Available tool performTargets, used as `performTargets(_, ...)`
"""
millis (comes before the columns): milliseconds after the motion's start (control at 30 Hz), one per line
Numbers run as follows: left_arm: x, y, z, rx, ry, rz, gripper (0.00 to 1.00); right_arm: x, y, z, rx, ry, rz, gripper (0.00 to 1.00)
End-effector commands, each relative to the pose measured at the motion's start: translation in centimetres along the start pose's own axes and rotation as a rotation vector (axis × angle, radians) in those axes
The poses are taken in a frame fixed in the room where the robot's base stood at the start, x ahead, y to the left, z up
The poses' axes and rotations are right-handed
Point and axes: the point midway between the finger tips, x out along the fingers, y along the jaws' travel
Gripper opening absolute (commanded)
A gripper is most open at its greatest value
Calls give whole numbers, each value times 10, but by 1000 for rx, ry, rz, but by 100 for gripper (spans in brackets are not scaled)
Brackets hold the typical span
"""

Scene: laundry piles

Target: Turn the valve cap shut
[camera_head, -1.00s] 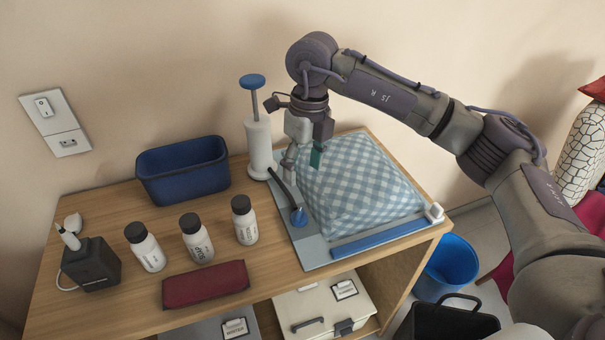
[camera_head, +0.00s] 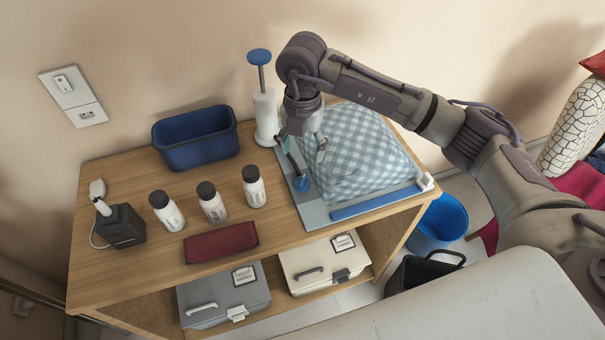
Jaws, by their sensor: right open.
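The blue round valve cap (camera_head: 302,184) sits at the left edge of the bag, by the end of a dark hose. The bag is a blue-and-white checkered bundle (camera_head: 362,150) on a grey board (camera_head: 313,213). My right gripper (camera_head: 304,156) is open and empty, above and slightly behind the cap. Its fingers are spread left and right, apart from the cap as far as I can tell. Part of the hose is hidden behind the gripper. My left gripper is not in view.
A white hand pump (camera_head: 265,117) with a blue handle stands behind left of the board. A blue bin (camera_head: 196,139), several white bottles with dark caps (camera_head: 212,203), a dark red case (camera_head: 221,242) and a black device (camera_head: 122,227) occupy the wooden tabletop (camera_head: 165,263).

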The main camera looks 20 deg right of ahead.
Motion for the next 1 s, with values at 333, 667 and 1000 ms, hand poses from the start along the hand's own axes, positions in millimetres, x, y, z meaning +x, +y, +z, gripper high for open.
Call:
performTargets(333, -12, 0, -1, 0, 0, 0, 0, 74, 0, -1, -1, 3, -3, 65)
performTargets(667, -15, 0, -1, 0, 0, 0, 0, 107, 0, 0, -2, 0, 0, 65)
performTargets(1000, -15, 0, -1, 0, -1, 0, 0, 109, 0, 0, -2, 0, 0, 57)
